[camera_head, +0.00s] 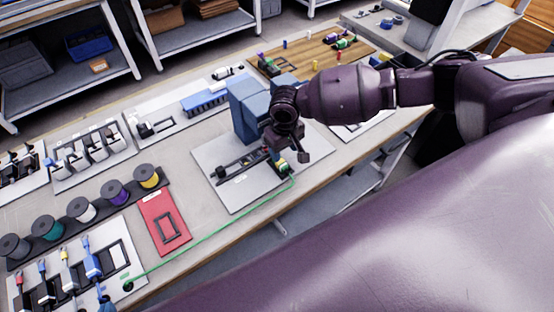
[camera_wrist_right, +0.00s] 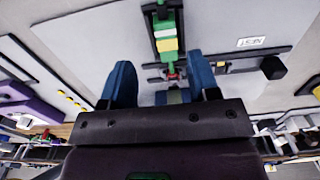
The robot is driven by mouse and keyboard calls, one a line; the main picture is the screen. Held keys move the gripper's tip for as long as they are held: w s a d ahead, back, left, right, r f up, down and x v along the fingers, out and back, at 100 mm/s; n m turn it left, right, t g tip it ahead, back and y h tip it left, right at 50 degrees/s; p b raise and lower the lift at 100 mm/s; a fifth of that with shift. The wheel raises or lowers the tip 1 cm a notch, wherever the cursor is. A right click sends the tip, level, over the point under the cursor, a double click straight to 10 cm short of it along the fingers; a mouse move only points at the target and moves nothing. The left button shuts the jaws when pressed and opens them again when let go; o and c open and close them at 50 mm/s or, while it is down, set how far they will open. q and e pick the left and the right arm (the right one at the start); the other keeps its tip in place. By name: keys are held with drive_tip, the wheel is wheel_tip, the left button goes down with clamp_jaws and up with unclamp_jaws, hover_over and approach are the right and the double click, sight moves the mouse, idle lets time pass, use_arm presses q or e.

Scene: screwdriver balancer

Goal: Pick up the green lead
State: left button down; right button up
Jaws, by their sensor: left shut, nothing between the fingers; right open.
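The green lead (camera_head: 215,245) is a thin green cable running along the table's front edge. Its left end meets a black round piece on the grey board at lower left. Its right end reaches a green-and-yellow piece (camera_head: 283,167) at the middle board. My right gripper (camera_head: 287,155) is over that board, beside this piece. In the right wrist view, its blue fingers are apart and empty, with a green-and-yellow piece (camera_wrist_right: 167,45) ahead between them. My left gripper (camera_head: 106,304) shows only as a small blue tip at the bottom left, shut and empty, mostly hidden.
A blue block (camera_head: 245,108) stands behind my right gripper. A red tray (camera_head: 164,222) lies left of the middle board (camera_head: 208,160). Several spools (camera_head: 83,209) and a row of coloured tools (camera_head: 92,258) stand at left. A wooden board (camera_head: 300,62) lies farther back.

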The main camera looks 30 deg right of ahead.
drive_tip(key=shift+a+f, duration=0.2)
drive_tip(key=shift+f, duration=1.25)
drive_tip(key=shift+a+f, duration=0.2)
drive_tip(key=shift+f, duration=1.25)
drive_tip(key=c, duration=1)
drive_tip(key=shift+o, duration=0.2)
drive_tip(key=shift+r, duration=0.1)
